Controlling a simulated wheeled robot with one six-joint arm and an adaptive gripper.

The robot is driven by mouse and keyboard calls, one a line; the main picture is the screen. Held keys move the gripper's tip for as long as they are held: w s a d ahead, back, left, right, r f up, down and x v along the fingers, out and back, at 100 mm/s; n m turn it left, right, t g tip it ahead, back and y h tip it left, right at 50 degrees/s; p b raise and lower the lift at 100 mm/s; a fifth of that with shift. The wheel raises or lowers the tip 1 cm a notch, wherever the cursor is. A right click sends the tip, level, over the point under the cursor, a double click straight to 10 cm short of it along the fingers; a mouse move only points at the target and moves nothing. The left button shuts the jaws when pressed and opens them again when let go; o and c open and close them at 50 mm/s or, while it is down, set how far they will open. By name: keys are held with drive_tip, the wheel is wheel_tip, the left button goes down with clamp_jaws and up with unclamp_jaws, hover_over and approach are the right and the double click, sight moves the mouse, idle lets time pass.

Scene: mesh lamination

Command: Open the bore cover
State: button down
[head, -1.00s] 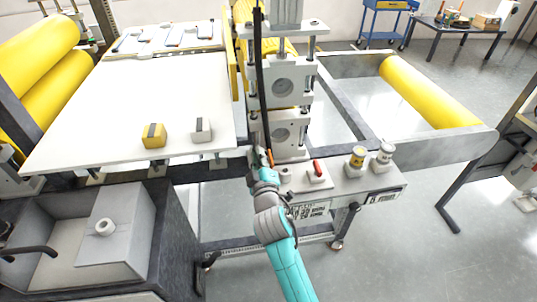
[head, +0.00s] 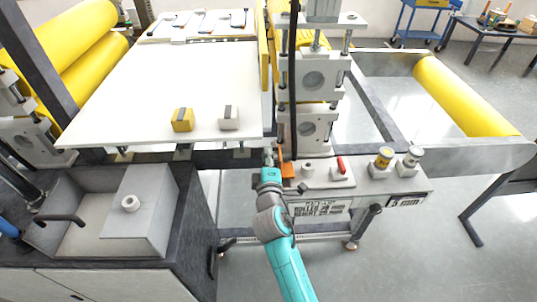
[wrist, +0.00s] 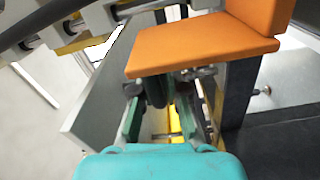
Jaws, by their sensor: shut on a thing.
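An orange angled plate, seemingly the bore cover (wrist: 200,48), fills the upper middle of the wrist view. In the head view its orange part (head: 287,169) shows low at the roller stand, just right of my gripper (head: 268,158). In the wrist view my gripper (wrist: 158,112) is just below the plate's edge, its two fingers closed on a dark upright handle (wrist: 156,88). The plate hides the handle's upper end, so I cannot tell how it joins the cover. The bore behind the plate is hidden.
A black cable (head: 293,80) hangs down the roller stand (head: 312,80). A white feed table (head: 165,90) with a yellow block (head: 182,119) and a grey block (head: 228,117) lies left. A red-handled switch (head: 341,168) stands right. Open floor lies at lower right.

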drive_tip(key=shift+f, duration=0.1)
drive_tip(key=c, duration=1.2)
unclamp_jaws()
drive_tip(key=s, duration=1.2)
